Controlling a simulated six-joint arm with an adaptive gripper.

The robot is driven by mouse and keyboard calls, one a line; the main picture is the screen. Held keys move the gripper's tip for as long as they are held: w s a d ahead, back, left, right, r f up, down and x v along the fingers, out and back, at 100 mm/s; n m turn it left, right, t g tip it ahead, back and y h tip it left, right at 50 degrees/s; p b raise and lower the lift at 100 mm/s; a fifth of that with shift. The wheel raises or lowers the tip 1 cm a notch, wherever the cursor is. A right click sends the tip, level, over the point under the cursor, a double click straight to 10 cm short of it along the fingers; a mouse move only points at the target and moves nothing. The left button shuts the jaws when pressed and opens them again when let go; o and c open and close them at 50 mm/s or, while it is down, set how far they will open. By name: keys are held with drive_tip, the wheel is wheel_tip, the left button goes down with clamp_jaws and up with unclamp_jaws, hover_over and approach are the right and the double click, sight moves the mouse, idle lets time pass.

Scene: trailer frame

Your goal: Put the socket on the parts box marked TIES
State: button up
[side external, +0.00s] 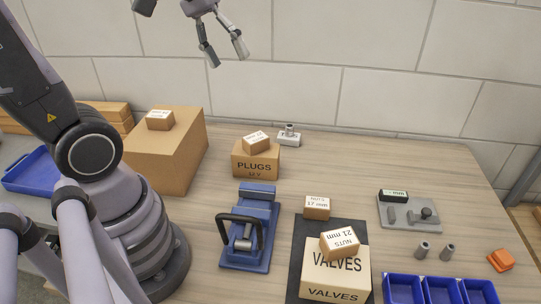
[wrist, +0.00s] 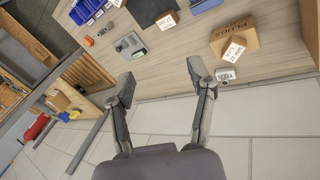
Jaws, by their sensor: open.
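Two small grey cylinders, which look like sockets, stand on the table at the right in the side view, one on the left (side external: 421,250) and one on the right (side external: 447,252). I cannot tell which is the task's socket. The readable large boxes are the PLUGS box (side external: 255,162) and the VALVES box (side external: 335,276).
A blue clamp fixture (side external: 247,240) stands mid-table. A NUTS 21 mm box (side external: 339,243) lies on the VALVES box; a NUTS 17 mm box (side external: 317,207) is behind. Blue bins (side external: 440,291), a grey plate (side external: 409,215) and an orange part (side external: 501,260) are right.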

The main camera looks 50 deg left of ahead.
drive_tip(key=s+a+m+t+y, duration=0.2)
drive_tip(key=s+m, duration=0.3)
drive_tip(key=s, duration=0.4)
drive_tip(key=shift+a+r+y, duration=0.2)
drive_tip(key=shift+r+y, duration=0.15)
drive_tip(key=shift+y, duration=0.35)
